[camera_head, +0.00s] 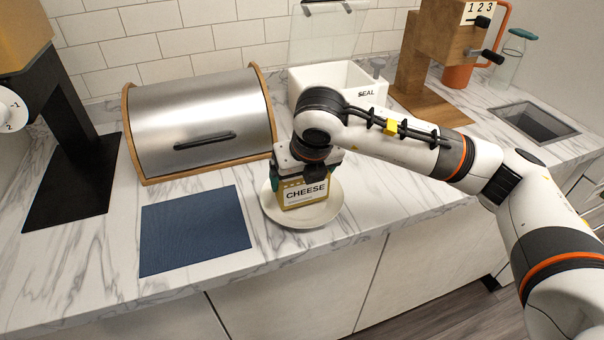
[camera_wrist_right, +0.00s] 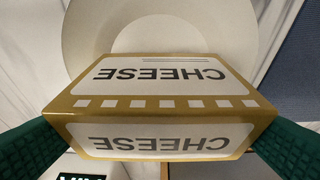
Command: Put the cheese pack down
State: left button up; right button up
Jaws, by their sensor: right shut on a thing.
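The cheese pack (camera_head: 305,193) is a yellow-brown box with a white label reading CHEESE. It is upright at the plate (camera_head: 328,214), a round white dish on the counter. I cannot tell whether its underside touches the plate. My right gripper (camera_head: 304,165) comes down from above and is shut on the pack. In the right wrist view the pack (camera_wrist_right: 160,100) fills the middle, between two green fingertips at its left and right sides. The plate (camera_wrist_right: 85,30) shows behind it there. My left gripper is not in view.
A steel bread box (camera_head: 200,120) with wooden ends stands left of the plate. A blue mat (camera_head: 195,230) lies bare on the marble counter. A white SEAL box (camera_head: 365,95), a wooden machine (camera_head: 430,60) and a sink (camera_head: 535,122) are at the back right.

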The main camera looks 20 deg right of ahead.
jog(key=o, duration=0.9)
jog(key=shift+c, duration=0.2)
jog(key=shift+r+p, duration=0.4)
jog(key=shift+p, duration=0.2)
jog(key=b+v, duration=0.1)
jog(key=v, duration=1)
jog(key=shift+s+r, duration=0.15)
jog(key=shift+r, duration=0.15)
